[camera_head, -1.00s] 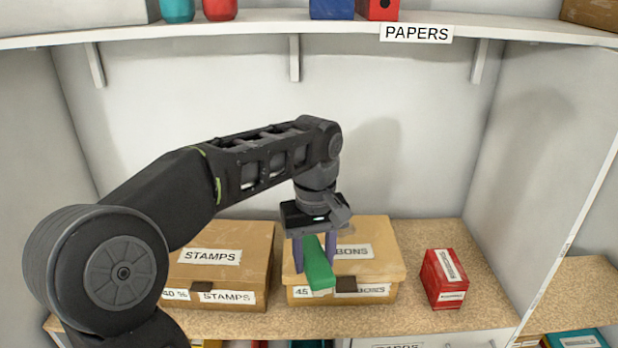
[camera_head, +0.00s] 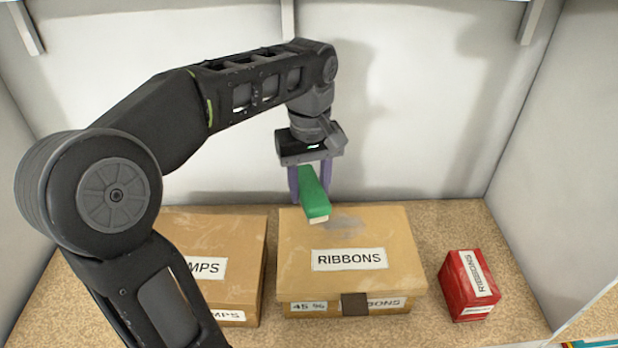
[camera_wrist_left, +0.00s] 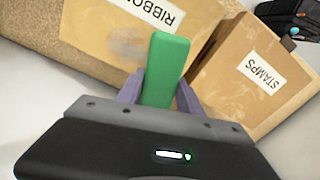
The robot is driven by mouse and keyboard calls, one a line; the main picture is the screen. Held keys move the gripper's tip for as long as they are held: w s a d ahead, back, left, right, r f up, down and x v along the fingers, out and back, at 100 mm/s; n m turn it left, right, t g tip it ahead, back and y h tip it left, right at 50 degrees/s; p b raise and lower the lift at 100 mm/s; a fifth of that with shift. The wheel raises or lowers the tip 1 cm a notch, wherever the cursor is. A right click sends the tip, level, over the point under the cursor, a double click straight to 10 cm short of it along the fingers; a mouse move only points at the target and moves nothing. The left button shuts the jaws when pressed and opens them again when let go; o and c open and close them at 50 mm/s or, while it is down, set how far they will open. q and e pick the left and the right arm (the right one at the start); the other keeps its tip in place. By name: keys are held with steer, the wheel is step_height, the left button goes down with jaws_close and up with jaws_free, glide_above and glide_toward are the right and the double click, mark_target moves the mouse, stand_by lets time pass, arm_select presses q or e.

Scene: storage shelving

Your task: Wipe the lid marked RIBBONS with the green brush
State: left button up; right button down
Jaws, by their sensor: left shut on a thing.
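The RIBBONS box (camera_head: 290,262) is a closed tan cardboard box in the middle of the shelf. Its lid (camera_head: 395,235) carries a white RIBBONS label (camera_head: 349,259) and a grey smudge (camera_head: 345,223) near the back; the smudge also shows in the wrist view (camera_wrist_left: 125,45). My left gripper (camera_head: 310,186) is shut on the green brush (camera_head: 315,198). The brush tilts down toward the front, its pale end over the lid's back-left part. I cannot tell whether it touches the lid. In the wrist view the brush (camera_wrist_left: 165,65) sticks out between the purple fingers. My right gripper is not in view.
A STAMPS box (camera_head: 240,245) stands close on the left, partly behind my left arm. A small red RIBBONS carton (camera_head: 460,290) stands to the right. Speckled shelf surface (camera_head: 440,225) is bare behind the carton. The white back wall (camera_head: 420,130) rises close behind the gripper.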

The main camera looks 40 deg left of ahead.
mark_target(328, 227)
arm_select(q)
steer(key=shift+f, duration=0.65)
step_height(328, 227, down, 3)
steer(key=shift+b, duration=0.75)
steer(key=shift+f+b, duration=0.65)
steer(key=shift+f, duration=0.2)
steer(key=shift+f+b, duration=0.8)
steer(key=shift+f, duration=0.25)
steer(key=shift+w+d+r, duration=0.1)
steer(key=shift+w+d+r+p, duration=0.1)
steer(key=shift+w+d+p, duration=0.3)
steer(key=shift+w+d, duration=0.75)
steer(key=shift+d, duration=0.2)
